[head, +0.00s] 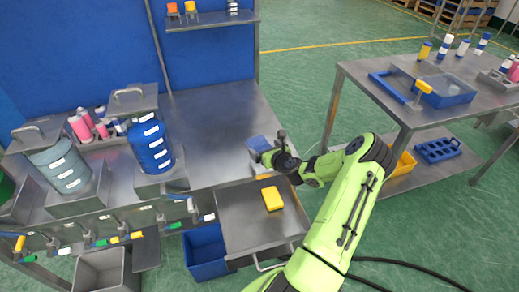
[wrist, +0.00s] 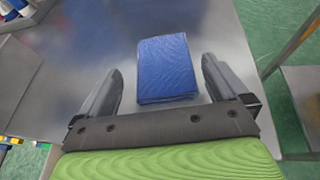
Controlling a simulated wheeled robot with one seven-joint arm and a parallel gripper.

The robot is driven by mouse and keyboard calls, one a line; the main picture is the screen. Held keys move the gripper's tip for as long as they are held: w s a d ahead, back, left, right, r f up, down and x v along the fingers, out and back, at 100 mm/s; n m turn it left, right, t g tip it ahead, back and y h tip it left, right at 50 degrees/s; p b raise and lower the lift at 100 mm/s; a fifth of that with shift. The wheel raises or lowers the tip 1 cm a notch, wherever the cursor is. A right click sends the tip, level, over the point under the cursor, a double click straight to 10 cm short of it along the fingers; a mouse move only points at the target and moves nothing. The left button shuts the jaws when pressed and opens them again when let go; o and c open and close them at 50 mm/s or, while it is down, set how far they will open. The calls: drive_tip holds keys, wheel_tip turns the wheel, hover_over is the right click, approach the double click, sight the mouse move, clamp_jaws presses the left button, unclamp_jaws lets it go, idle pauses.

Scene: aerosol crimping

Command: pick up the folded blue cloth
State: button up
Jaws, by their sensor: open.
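The folded blue cloth (wrist: 167,68) lies flat on the metal bench, a neat rectangle with a layered front edge in the wrist view. In the head view the cloth (head: 259,144) is near the bench's right end, partly hidden by my gripper. My gripper (wrist: 157,85) is open and empty. In the head view my gripper (head: 268,152) is low over the bench by the cloth. I cannot tell its exact height.
The metal bench (head: 215,110) is clear left of the cloth. A blue drum (head: 150,147) and a grey drum (head: 62,168) stand further left. A pulled-out tray (head: 240,225) holds a yellow block (head: 272,198) below. A second table (head: 400,65) stands across a gap.

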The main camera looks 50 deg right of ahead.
sight(259, 144)
drive_tip(key=b+x, duration=0.1)
drive_tip(key=x, duration=0.5)
drive_tip(key=shift+d+f, duration=0.1)
drive_tip(key=shift+f, duration=0.2)
drive_tip(key=shift+r, duration=0.1)
drive_tip(key=shift+c, duration=0.5)
